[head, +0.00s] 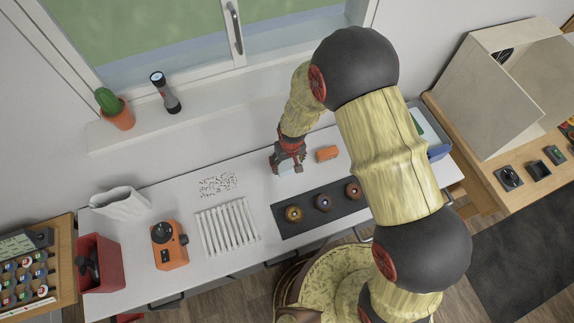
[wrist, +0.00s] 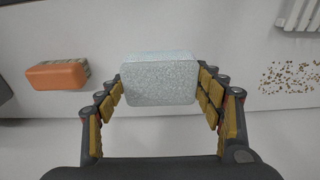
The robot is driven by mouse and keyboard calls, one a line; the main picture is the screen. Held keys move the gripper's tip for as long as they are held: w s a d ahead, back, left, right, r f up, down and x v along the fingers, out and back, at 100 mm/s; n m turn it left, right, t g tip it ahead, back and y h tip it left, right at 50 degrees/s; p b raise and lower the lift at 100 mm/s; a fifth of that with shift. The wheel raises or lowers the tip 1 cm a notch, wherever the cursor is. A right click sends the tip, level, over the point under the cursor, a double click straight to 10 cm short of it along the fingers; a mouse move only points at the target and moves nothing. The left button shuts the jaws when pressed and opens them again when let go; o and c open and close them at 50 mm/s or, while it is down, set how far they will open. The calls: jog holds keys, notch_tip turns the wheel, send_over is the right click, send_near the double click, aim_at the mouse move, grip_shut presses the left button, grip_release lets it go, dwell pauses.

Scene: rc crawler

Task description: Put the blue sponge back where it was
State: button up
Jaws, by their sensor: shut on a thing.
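My gripper (head: 288,158) is above the back part of the white table, and in the wrist view (wrist: 161,88) its two padded fingers are closed on the left and right sides of a pale blue, speckled block, the blue sponge (wrist: 158,72). The sponge shows as a small pale patch under the gripper in the head view (head: 286,170). I cannot tell whether its underside touches the table. An orange block (head: 326,154) lies just to the right of the gripper; it is at the left in the wrist view (wrist: 57,74).
A dark mat (head: 334,213) with three ring-shaped parts lies in front. A ribbed white rack (head: 227,228) and scattered small bits (head: 218,184) are to the left. A blue box (head: 438,150) stands right, partly behind my arm. A windowsill (head: 140,134) runs behind the table.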

aim_at(287, 166)
jog(key=shift+w+a+f, duration=0.1)
jog(key=shift+w+f, duration=0.1)
jog(key=shift+f, duration=0.1)
jog(key=shift+w+f, duration=0.1)
jog(key=shift+f, duration=1.55)
jog(key=shift+f, duration=0.1)
jog(key=o, duration=1)
jog(key=shift+a, duration=0.1)
